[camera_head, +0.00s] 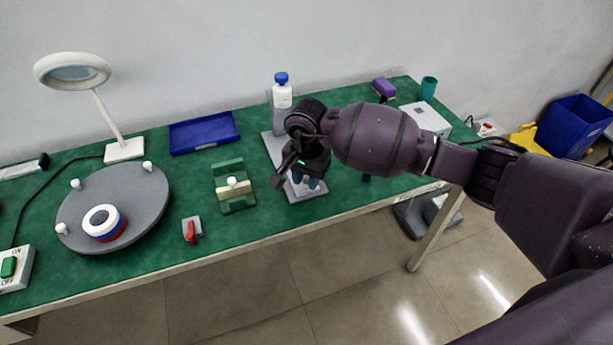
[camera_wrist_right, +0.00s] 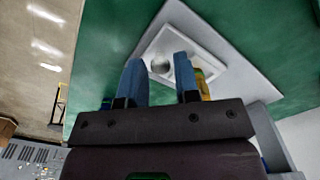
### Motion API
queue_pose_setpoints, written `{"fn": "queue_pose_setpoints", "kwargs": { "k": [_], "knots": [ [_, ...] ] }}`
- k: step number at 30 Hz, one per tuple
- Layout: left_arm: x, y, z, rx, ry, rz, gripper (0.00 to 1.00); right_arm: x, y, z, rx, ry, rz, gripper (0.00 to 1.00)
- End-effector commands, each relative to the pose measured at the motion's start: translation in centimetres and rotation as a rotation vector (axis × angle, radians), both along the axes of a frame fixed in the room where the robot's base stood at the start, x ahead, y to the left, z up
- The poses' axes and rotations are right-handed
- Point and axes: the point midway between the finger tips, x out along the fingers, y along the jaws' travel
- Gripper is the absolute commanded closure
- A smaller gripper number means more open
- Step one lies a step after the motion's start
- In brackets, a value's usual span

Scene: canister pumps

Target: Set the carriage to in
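A grey stand (camera_head: 272,148) on the green table holds a white bottle with a blue cap (camera_head: 282,92) at its back. My right gripper (camera_head: 305,184) is over the front of this stand. In the right wrist view its two blue fingers (camera_wrist_right: 160,80) are apart, with nothing held. Between and beyond the fingertips is a white square part with a round grey knob (camera_wrist_right: 162,65), on the grey plate (camera_wrist_right: 178,12). A green fixture with a cream crosspiece and knob (camera_head: 233,188) sits left of the stand. I cannot tell which part is the carriage. My left gripper is not in view.
A blue tray (camera_head: 204,132), a grey turntable (camera_head: 140,190), a white lamp (camera_head: 124,150) and a red-handled part (camera_head: 192,230) are left on the table. A purple block (camera_head: 384,87), a teal cup (camera_head: 428,88) and a white box (camera_head: 425,118) stand right. Clear table surrounds the fixture.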

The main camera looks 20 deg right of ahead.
Motion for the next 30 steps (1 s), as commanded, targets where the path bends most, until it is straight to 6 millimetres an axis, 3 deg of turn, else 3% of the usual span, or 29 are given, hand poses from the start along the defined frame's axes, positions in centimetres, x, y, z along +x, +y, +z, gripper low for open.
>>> {"fn": "queue_pose_setpoints", "kwargs": {
  "k": [1,6,14,21,30],
  "knots": [
    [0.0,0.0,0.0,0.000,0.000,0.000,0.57,0.0,0.0,0.0,0.000,0.000,0.000,0.78],
    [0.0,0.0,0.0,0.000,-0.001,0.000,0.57,0.0,0.0,0.0,0.000,0.000,0.000,1.00],
    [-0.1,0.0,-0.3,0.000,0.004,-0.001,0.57,0.3,0.0,-0.1,-0.001,0.001,0.000,1.00],
    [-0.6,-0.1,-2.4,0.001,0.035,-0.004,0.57,3.1,0.0,-0.6,-0.002,0.003,0.000,1.00],
    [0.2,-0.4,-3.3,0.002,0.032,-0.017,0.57,6.7,0.2,-0.5,-0.002,0.004,-0.002,1.00]
  ]
}}
